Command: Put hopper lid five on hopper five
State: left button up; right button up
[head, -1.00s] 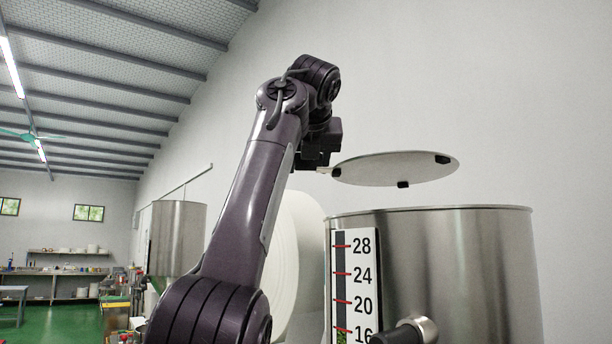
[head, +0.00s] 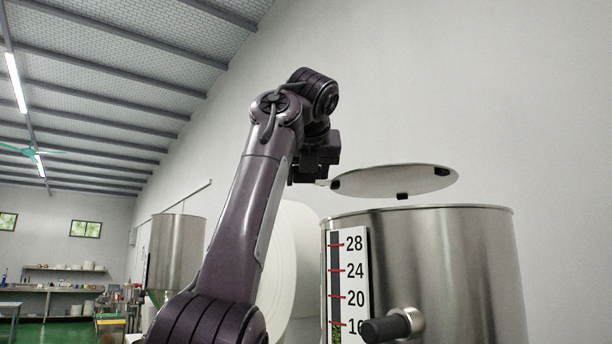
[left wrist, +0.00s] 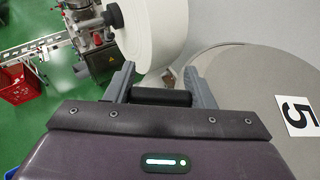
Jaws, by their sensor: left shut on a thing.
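Hopper lid five (head: 425,181) is a thin pale disc with small black blocks under its rim. It hangs in the air above hopper five (head: 450,260), a steel drum with a red-marked scale, with a gap between them. In the left wrist view the lid (left wrist: 245,95) bears a "5" label. My left gripper (head: 322,182) is at the lid's left edge. In the left wrist view its fingers (left wrist: 160,90) are shut on the lid's black handle (left wrist: 160,97). The hopper's opening is hidden from this low angle. My right gripper is not in view.
A large white roll (head: 298,250) stands just behind the hopper's left side. A black-ended handle (head: 392,326) sticks out from the hopper's front. Another steel hopper (head: 178,245) stands farther left. A red basket (left wrist: 20,84) is on the green floor.

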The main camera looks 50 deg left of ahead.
aim_at(307, 182)
pick_arm(q)
notch_tip(307, 182, down, 3)
jog(key=shift+w+f+b, duration=0.1)
jog(key=shift+b, duration=0.95)
jog(key=shift+a+f+b, duration=0.15)
jog(key=shift+f+b, duration=0.6)
jog(key=shift+f, duration=0.15)
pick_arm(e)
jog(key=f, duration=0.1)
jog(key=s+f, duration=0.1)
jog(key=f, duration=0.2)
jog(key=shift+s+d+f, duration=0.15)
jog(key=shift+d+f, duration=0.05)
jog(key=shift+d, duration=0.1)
pick_arm(q)
jog(key=shift+f+b, duration=0.45)
jog(key=shift+f, duration=0.05)
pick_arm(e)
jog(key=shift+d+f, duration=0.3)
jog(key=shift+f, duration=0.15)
pick_arm(q)
jog(key=o, duration=1.3)
jog(key=shift+r, duration=0.1)
jog(key=shift+c, duration=0.2)
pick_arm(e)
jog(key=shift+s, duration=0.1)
